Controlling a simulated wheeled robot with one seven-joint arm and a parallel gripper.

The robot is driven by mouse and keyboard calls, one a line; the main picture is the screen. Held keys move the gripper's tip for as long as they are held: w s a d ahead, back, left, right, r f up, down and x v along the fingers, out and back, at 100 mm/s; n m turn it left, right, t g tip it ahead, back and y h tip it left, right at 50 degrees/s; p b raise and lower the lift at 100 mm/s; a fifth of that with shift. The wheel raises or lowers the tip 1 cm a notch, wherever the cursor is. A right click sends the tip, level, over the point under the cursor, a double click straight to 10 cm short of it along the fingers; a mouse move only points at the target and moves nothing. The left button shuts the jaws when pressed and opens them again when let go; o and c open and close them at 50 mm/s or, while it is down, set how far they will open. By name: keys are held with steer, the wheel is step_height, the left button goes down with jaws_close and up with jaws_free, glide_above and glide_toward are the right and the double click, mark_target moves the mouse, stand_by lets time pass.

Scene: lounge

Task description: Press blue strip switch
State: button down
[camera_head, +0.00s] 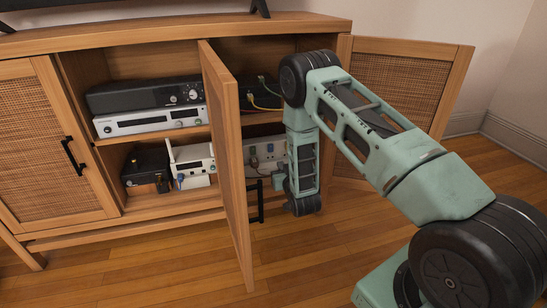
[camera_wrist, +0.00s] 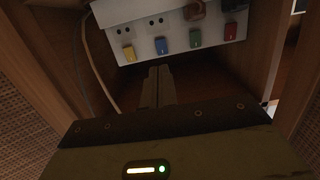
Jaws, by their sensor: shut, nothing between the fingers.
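The white power strip (camera_wrist: 185,28) is at the top of the wrist view, with sockets and a row of coloured switches. The blue switch (camera_wrist: 161,46) sits between a yellow and a green one. My gripper (camera_wrist: 159,72) is shut and empty. Its fingertips are just below the blue switch in the picture; I cannot tell whether they touch the strip. In the head view the strip (camera_head: 262,153) shows inside the cabinet behind the open door, partly hidden by my arm, and its switches are too small to tell apart.
The open middle door (camera_head: 227,160) stands close left of my arm, and the right door (camera_head: 405,85) is open behind it. Cables (camera_wrist: 98,75) run left of the strip. Several devices, including a black receiver (camera_head: 145,95), fill the left shelves.

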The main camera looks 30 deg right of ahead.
mark_target(271, 150)
steer(key=b+x, duration=0.2)
steer(key=x, duration=0.3)
steer(key=b+x, duration=0.2)
steer(key=x, duration=0.2)
steer(key=shift+w+f+b, duration=0.3)
steer(key=shift+b, duration=0.05)
steer(key=shift+w+d+r, duration=0.1)
steer(key=shift+w+d, duration=0.15)
steer(key=shift+w, duration=0.35)
steer(key=shift+b, duration=0.3)
steer(key=shift+w+d+f+t+b, duration=0.1)
steer(key=shift+w+f+t+b, duration=0.2)
steer(key=shift+f+t+b, duration=0.45)
steer(key=shift+w+r+t+h+b, duration=0.1)
steer(key=shift+r+t+h+b, duration=0.25)
steer(key=shift+b, duration=0.25)
steer(key=shift+d+r, duration=0.1)
